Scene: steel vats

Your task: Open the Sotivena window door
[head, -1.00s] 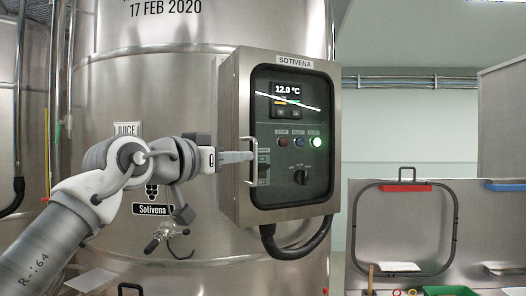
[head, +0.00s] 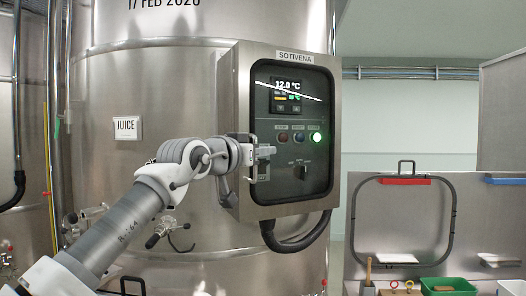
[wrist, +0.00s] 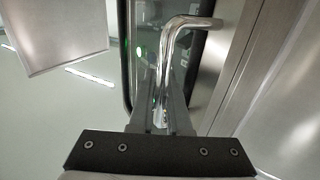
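The Sotivena window door (head: 326,165) is a dark glass panel with rounded corners on the front of the steel control box. It sits flush with the box and looks closed. Its metal bar handle (head: 264,176) is on the left edge, partly hidden by my gripper (head: 268,153). In the wrist view the shiny bent handle (wrist: 170,40) runs down between the two grey fingers of my gripper (wrist: 165,82). The fingers are close together around the bar; whether they press on it is unclear.
The steel box (head: 229,125) is fixed to a large vat (head: 170,75). A black cable (head: 298,245) loops below the box. On the right stand a steel partition (head: 405,240) and a green bin (head: 447,285). The space in front of the door appears clear.

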